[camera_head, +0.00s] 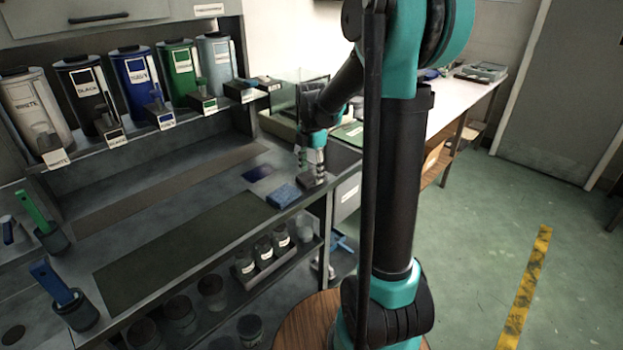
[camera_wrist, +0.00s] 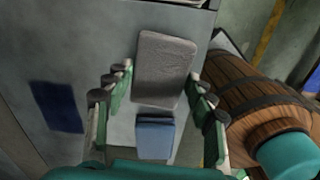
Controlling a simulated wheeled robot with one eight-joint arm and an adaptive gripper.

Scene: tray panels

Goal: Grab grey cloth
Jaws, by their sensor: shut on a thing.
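The grey cloth (camera_wrist: 165,68) is a flat rounded block at the edge of the workbench. In the wrist view it sits between the fingertips of my gripper (camera_wrist: 160,82), and the fingers are closed on its two sides. In the head view my gripper (camera_head: 314,165) points down at the bench's right corner, with the grey cloth (camera_head: 313,182) at its tips. I cannot tell whether the cloth is clear of the bench top.
A blue cloth (camera_head: 284,195) lies beside the grey one; it also shows in the wrist view (camera_wrist: 155,138). A dark blue patch (camera_head: 259,172) marks the bench. Labelled paint canisters (camera_head: 133,80) stand at the back. Brushes in dark holders (camera_head: 74,308) stand at the left. Jars (camera_head: 263,250) sit below.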

